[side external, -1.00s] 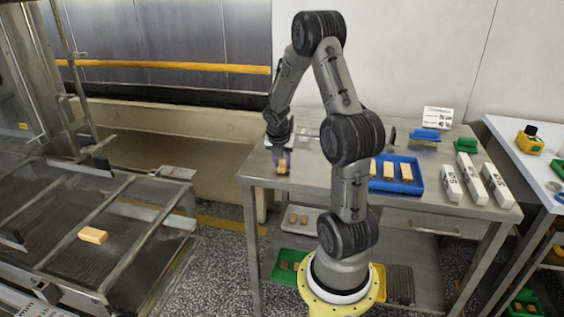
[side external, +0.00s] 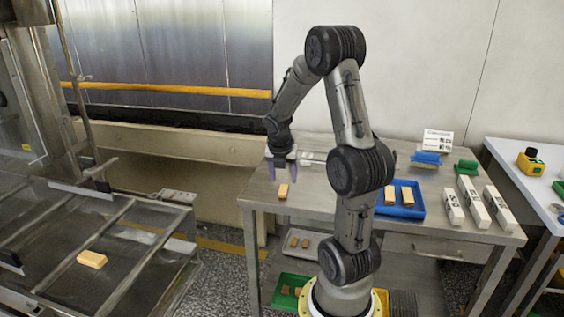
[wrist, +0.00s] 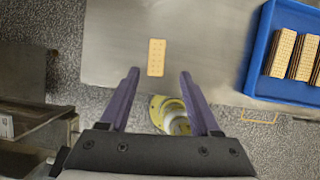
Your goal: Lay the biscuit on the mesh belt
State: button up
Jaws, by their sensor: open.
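A tan biscuit (side external: 283,191) lies on the steel table near its front left corner. In the wrist view this biscuit (wrist: 156,57) lies flat, with its long side pointing away from my fingers. My gripper (side external: 283,170) is open and empty above the biscuit, apart from it. In the wrist view my gripper (wrist: 160,74) shows its two purple fingers spread, with the biscuit just beyond the tips. The mesh belt (side external: 75,285) is at the left behind metal rails. Another tan biscuit (side external: 92,259) lies on it.
A blue tray (side external: 405,214) with several biscuits stands on the table (side external: 325,208), partly behind my arm. A floor gap separates the table from the belt frame. The table around the biscuit is clear.

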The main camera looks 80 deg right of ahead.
jog(key=w+a+r+m+t, duration=0.2)
jog(key=a+r+m, duration=0.3)
jog(key=a+r, duration=0.6)
jog(key=s+a+m+t+y, duration=0.1)
jog(key=s+a+m+y, duration=0.1)
jog(key=a+m, duration=0.4)
jog(key=s+a+r+m+t+y, duration=0.1)
jog(key=a+m, duration=0.5)
jog(key=a, duration=0.9)
jog(key=shift+s+a+m+t+y, duration=0.15)
jog(key=shift+s+m+t+y, duration=0.35)
jog(key=shift+s, duration=0.75)
jog(key=shift+o, duration=0.5)
jog(key=shift+s+a+m+y, duration=0.3)
jog(key=shift+s+a+m, duration=0.1)
jog(key=shift+a, duration=0.1)
